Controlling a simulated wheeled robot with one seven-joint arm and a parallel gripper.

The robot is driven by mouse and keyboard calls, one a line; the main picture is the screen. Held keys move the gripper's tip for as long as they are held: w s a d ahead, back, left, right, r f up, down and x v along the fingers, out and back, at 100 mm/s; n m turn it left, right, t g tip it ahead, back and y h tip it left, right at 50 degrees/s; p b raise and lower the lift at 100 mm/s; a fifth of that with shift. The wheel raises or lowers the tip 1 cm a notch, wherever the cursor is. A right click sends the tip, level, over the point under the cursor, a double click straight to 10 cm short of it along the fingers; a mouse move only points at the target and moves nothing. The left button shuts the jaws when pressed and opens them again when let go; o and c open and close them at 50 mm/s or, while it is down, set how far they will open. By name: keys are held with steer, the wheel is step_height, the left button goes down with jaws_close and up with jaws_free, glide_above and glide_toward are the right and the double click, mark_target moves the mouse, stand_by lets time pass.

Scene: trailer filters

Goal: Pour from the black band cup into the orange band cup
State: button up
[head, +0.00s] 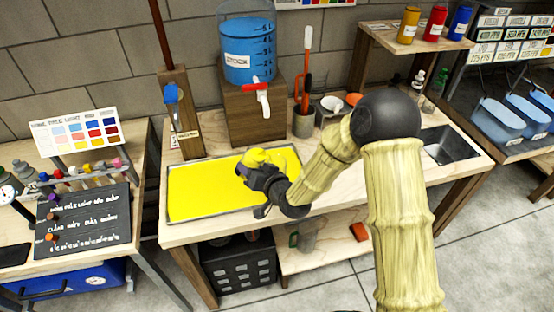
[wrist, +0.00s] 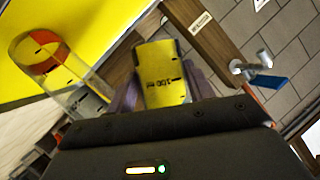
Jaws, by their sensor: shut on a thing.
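My gripper (wrist: 163,95) is shut on the black band cup (wrist: 162,75), which shows yellow and has dark volume marks in the wrist view. It is held tilted over the yellow tray area; in the head view my gripper (head: 264,180) hides much of it. The orange band cup (wrist: 85,88) is clear, with an orange band near its rim, and stands to the left of the held cup in the wrist view, apart from it. I cannot make it out in the head view. No stream between the cups can be made out.
The yellow tray (head: 205,217) lies on the wooden bench. Behind it stand a wooden post (head: 178,110) with a blue clip and a blue stock tank (head: 248,55) on a box. A pot of tools (head: 303,122) and a sink (head: 448,147) are to the right.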

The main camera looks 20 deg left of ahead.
steer(key=shift+r+p, duration=0.4)
steer(key=shift+r, duration=0.25)
steer(key=shift+w+d+r+p, duration=0.15)
steer(key=shift+r+p, duration=0.15)
steer(key=shift+r, duration=0.15)
